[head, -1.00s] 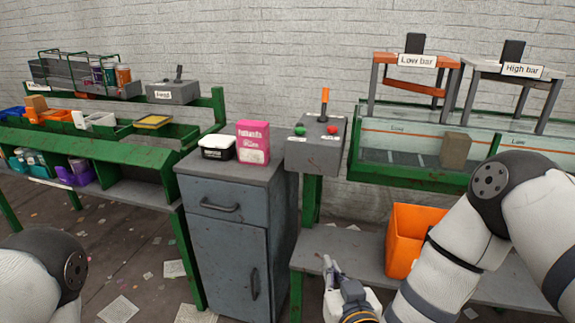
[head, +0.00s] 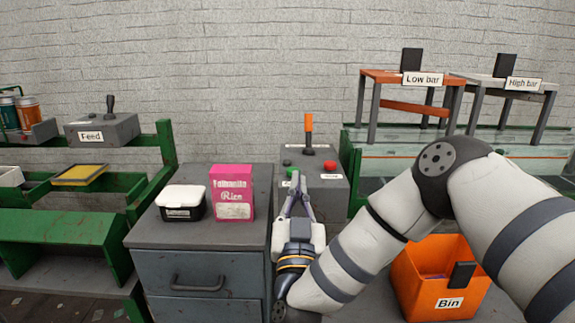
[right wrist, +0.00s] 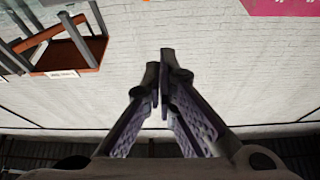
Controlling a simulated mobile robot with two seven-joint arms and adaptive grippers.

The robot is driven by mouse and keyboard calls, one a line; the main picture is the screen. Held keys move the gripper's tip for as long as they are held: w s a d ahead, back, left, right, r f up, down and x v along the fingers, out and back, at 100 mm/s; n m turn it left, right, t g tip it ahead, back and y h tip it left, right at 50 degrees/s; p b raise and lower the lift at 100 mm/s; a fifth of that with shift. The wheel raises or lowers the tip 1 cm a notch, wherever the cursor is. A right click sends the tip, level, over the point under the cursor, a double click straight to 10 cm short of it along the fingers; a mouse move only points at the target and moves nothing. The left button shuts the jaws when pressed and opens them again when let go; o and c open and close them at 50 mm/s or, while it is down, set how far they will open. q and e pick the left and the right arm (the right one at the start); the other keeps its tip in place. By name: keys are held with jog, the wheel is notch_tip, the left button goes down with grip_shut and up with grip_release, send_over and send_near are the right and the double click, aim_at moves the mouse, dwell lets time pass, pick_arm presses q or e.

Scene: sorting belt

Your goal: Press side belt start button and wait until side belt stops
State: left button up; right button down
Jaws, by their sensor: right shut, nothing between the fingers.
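The grey control box (head: 327,192) stands at the centre, with a green button (head: 293,171), a red button (head: 330,166) and an orange-topped lever (head: 309,132). Its small labels are too small to read. My right gripper (head: 297,181) is shut and empty, pointing up in front of the box. Its fingertips are just below the green button in the picture; I cannot tell whether they touch it. The shut fingers also show in the right wrist view (right wrist: 161,85), against the wall. The green-framed belt (head: 366,190) at right is largely hidden by my right arm. My left gripper is out of view.
A grey cabinet (head: 170,238) at left holds a white-lidded black tub (head: 181,202) and a pink box (head: 232,190). An orange bin (head: 425,278) is below my right arm. The Low bar frame (head: 384,77) and High bar frame (head: 535,87) stand over the belt.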

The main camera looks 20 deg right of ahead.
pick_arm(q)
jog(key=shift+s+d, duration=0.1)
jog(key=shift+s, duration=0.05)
pick_arm(e)
jog(key=shift+s+d, duration=0.1)
jog(key=shift+s, duration=0.05)
jog(key=x, duration=0.9)
jog(key=shift+w+d+b, duration=0.1)
jog(key=shift+w+b, duration=0.2)
jog(key=shift+w, duration=0.1)
jog(key=f, duration=0.2)
jog(key=shift+w+f, duration=0.2)
jog(key=shift+f, duration=0.1)
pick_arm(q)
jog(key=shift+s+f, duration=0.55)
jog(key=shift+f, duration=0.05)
pick_arm(e)
jog(key=shift+f, duration=0.55)
